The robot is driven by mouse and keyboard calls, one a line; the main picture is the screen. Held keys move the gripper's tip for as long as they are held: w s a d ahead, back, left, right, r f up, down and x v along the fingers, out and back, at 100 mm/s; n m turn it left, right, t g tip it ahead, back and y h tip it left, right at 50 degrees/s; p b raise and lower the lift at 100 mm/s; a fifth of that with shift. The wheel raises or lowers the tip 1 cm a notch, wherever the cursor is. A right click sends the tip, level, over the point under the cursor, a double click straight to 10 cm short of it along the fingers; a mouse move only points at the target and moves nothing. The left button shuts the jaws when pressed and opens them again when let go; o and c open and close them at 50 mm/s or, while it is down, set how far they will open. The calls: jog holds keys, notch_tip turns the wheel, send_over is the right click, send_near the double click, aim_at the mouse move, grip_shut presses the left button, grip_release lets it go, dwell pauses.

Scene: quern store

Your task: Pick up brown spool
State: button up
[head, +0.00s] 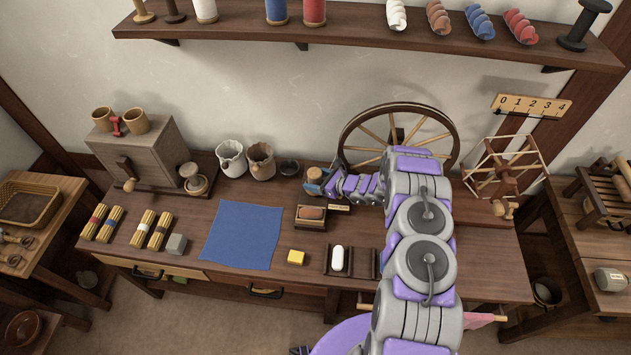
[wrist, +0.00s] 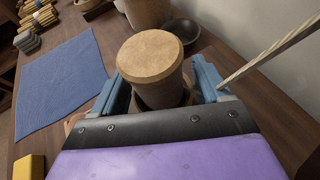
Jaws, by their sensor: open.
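A brown spool (wrist: 158,62) with a flat, round tan top stands upright on the bench, seen between my fingers in the wrist view. It also shows small in the head view (head: 314,174), at the tip of my arm. My gripper (wrist: 160,82) is open, with one blue finger on each side of the spool; it also shows in the head view (head: 320,184). I cannot tell whether either finger touches the spool. The spool's lower part is partly hidden by my gripper.
A blue cloth (head: 241,235) lies left of the gripper. A small dark bowl (head: 289,167) and a brown pot (head: 261,161) stand behind left. A spoked wheel (head: 432,123) rises behind my arm. A wooden box (head: 310,217) and yellow block (head: 296,257) lie in front.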

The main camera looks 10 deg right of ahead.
jog(key=shift+w+a, duration=0.15)
jog(key=shift+a, duration=0.05)
jog(key=shift+a, duration=0.15)
jog(key=shift+c, duration=1.1)
jog(key=shift+d, duration=0.2)
jog(key=c, duration=0.8)
jog(key=shift+c, duration=0.2)
jog(key=shift+a+r, duration=0.1)
